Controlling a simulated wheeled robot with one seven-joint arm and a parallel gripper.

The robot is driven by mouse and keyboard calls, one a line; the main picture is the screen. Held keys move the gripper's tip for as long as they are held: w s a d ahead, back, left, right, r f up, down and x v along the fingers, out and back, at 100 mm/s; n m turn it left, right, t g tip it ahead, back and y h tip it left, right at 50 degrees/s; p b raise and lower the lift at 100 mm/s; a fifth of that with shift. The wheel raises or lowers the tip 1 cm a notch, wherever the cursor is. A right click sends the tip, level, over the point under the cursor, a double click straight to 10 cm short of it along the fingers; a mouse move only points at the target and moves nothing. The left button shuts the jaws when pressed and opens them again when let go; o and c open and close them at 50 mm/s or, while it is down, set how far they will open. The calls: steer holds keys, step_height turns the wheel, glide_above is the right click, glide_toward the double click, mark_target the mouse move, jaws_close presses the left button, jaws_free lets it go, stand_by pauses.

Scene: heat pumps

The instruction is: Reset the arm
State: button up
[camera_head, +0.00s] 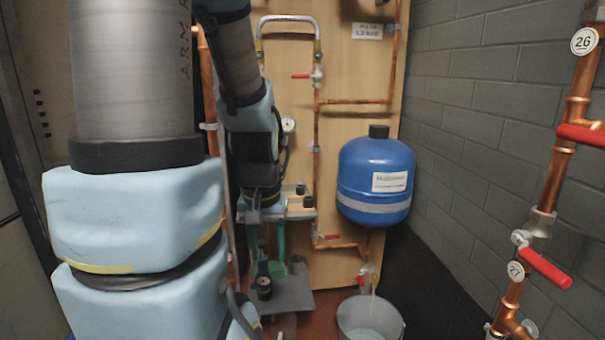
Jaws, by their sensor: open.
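My arm fills the left side of the view and reaches forward, bending down at its far end. My gripper (262,213) is at the end of the arm, pointing down, and is open. It is seen from behind, and its fingertips are hard to make out against the grey and green equipment below. I see nothing held in it. It is in front of the wooden panel (350,62), left of the blue tank (376,180).
Copper pipes with red-handled valves run up the panel and along the right side, where a red lever (545,268) is close to me. A pressure gauge (289,125) is beside my arm. A bucket (370,318) stands on the floor below the tank. A grey brick wall (480,130) closes the right.

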step_height(320, 180, up, 20)
steer(key=p, duration=1.9)
step_height(320, 180, down, 18)
steer(key=b, duration=1.8)
steer(key=shift+b, duration=0.35)
